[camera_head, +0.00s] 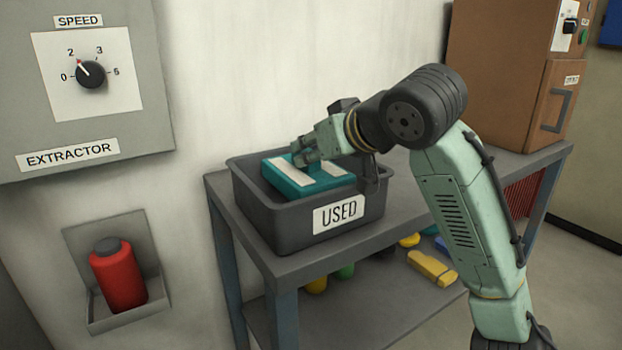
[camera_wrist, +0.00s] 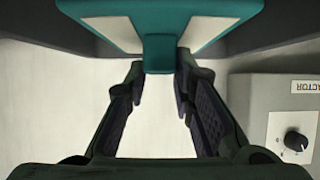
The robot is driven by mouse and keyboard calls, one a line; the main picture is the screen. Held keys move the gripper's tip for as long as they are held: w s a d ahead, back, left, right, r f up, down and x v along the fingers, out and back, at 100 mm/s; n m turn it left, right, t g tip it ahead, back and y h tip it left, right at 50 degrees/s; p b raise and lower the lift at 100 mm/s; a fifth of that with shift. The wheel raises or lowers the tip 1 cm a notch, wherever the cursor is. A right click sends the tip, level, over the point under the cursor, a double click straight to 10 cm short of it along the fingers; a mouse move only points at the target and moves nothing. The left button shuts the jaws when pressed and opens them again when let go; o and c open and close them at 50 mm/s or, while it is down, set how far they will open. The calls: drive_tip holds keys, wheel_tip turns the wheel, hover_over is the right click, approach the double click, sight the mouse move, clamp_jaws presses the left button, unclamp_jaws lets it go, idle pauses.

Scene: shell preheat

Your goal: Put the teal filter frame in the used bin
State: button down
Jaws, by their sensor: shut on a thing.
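The teal filter frame (camera_head: 290,184), with pale panels, is within the opening of the dark grey used bin (camera_head: 285,235), its top near rim level. I cannot tell whether it touches the bin's floor. My gripper (camera_head: 306,156) reaches in over the bin from the right and is shut on the frame. In the wrist view, my gripper's fingertips (camera_wrist: 160,72) stand on either side of the teal tab of the frame (camera_wrist: 158,48). The frame's far parts are outside that view.
The bin stands on a grey shelf unit (camera_head: 405,210) against the wall. An extractor panel (camera_head: 85,130) and a red bottle in a holder (camera_head: 118,275) are at the left. A brown cabinet (camera_head: 500,70) is at the back right. Yellow and green items lie on the lower shelf.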

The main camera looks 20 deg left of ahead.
sight(314, 171)
drive_tip(key=shift+f, duration=2.05)
drive_tip(key=shift+f, duration=0.1)
drive_tip(key=shift+f+b, duration=0.15)
drive_tip(key=shift+b, duration=0.15)
drive_tip(key=c, duration=1.4)
unclamp_jaws()
drive_tip(key=shift+o, duration=0.2)
drive_tip(key=shift+r, duration=0.3)
drive_tip(key=v, duration=1.2)
drive_tip(key=shift+f, duration=0.1)
